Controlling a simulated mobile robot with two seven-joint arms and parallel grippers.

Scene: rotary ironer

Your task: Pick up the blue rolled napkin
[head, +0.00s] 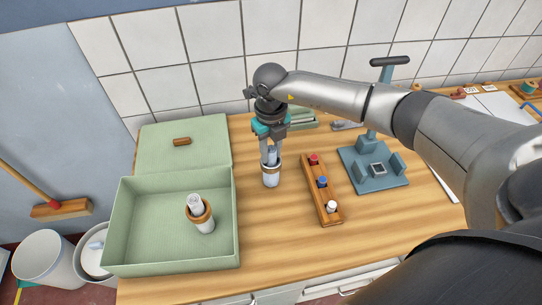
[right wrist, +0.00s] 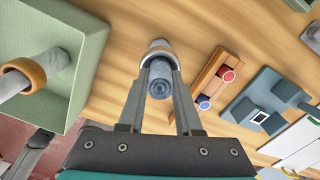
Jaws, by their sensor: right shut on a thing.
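My right gripper (head: 270,152) comes down from above and is shut on the napkin's upper part, with a finger on each side. It also shows in the right wrist view (right wrist: 160,90). I cannot tell whether the napkin's lower end touches the table. My left gripper is in neither view.
An open green box (head: 232,225) at the left holds another rolled napkin (head: 196,205), pale with a tan ring. A wooden rack (head: 313,183) with red, blue and white-topped pieces stands to the right. Beyond it is a blue-grey press (head: 384,180). A tiled wall (head: 215,45) rises behind.

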